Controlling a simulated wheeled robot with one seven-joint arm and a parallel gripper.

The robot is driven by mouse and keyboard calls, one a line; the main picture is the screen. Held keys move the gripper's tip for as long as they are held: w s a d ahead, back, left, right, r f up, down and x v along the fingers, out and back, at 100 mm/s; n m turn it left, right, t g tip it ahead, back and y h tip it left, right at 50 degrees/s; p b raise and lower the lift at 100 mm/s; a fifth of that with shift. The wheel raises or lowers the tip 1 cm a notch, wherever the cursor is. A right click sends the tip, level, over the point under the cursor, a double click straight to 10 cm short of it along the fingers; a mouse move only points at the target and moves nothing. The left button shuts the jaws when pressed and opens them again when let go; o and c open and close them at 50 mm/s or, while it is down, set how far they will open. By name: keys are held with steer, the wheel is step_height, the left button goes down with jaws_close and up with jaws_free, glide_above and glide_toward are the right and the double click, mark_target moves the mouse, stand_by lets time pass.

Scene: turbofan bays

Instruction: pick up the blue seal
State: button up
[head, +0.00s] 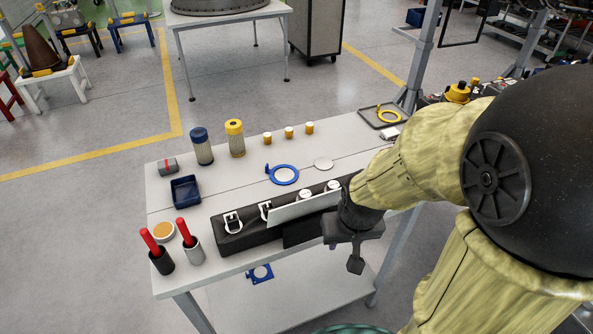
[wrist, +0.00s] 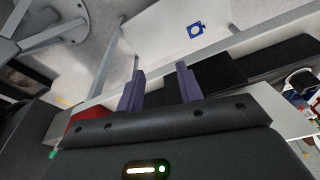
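A second blue piece with a round hole (head: 260,273) lies on the lower shelf under the table's front edge. A blue piece with a hole also shows on a pale surface in the wrist view (wrist: 196,30); it looks like the shelf one. My gripper (head: 355,264) is at the table's front side, right of the black case and apart from both blue pieces. In the wrist view its two fingers (wrist: 160,82) stand apart with nothing between them.
A long black case with latches (head: 245,240) and a white panel lies along the front of the table. Two cups with red-handled tools (head: 161,262), a dark blue tray (head: 185,192), two filter cylinders (head: 236,143) and small orange-topped pieces (head: 289,133) stand around. A yellow ring (head: 389,116) sits at the back right.

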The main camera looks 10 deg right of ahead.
steer(key=shift+o, duration=0.6)
steer(key=shift+d+r, duration=0.1)
